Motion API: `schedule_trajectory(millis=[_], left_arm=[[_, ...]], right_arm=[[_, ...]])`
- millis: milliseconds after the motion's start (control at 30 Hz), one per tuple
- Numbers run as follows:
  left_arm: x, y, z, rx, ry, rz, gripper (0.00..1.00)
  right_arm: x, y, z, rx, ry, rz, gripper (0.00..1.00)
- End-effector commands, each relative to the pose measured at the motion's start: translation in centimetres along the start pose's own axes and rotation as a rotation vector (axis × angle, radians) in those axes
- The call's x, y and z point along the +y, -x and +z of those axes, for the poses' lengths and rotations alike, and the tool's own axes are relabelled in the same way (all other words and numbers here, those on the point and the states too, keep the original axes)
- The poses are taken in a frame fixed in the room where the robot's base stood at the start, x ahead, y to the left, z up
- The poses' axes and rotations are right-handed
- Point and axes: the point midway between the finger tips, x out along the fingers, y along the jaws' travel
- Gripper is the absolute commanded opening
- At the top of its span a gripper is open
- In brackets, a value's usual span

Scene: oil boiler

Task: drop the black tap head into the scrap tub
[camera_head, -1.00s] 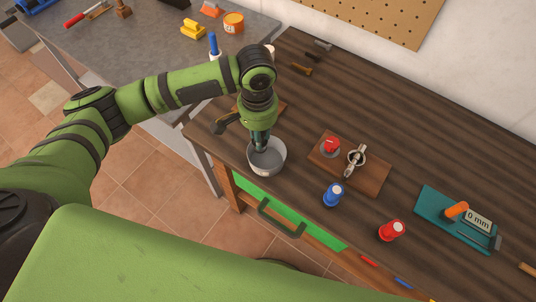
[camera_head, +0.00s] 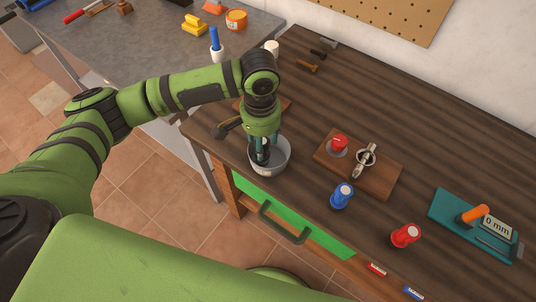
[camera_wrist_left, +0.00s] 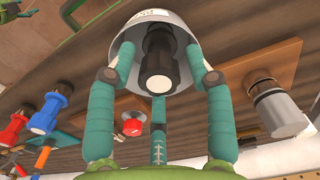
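The scrap tub (camera_head: 283,163) is a small pale metal bowl near the bench's front edge; it also shows in the wrist view (camera_wrist_left: 185,20). The black tap head (camera_wrist_left: 158,62), dark with a pale end, is at the tub's mouth or inside it; its exact depth I cannot tell. My left gripper (camera_head: 265,155) points down into the tub. In the wrist view its three teal fingers (camera_wrist_left: 159,75) are spread around the tap head with visible gaps, so it looks open. My right gripper is not in view.
A wooden board (camera_head: 385,182) with a red knob (camera_head: 340,142) and metal tap part (camera_head: 364,160) lies right of the tub. A green drawer (camera_head: 320,235) is below.

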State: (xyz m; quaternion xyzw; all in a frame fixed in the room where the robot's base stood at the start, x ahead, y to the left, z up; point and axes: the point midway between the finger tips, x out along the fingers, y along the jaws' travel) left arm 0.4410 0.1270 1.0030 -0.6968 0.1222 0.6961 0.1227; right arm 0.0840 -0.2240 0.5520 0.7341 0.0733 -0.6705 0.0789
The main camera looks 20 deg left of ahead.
Motion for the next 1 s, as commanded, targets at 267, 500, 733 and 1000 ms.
schedule_trajectory(millis=[267,500,733,1000], left_arm=[[0.0,0.1,0.0,0.0,0.0,0.0,0.53],[0.0,3.6,-0.1,0.004,-0.002,0.001,0.53],[0.0,8.5,-0.1,0.005,-0.002,0.0,0.53],[0.0,11.7,0.0,0.001,-0.001,0.0,0.53]], right_arm=[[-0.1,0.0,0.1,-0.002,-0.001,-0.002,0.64],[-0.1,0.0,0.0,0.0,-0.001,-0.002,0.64],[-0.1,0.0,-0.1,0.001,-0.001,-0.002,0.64],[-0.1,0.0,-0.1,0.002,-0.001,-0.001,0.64]])
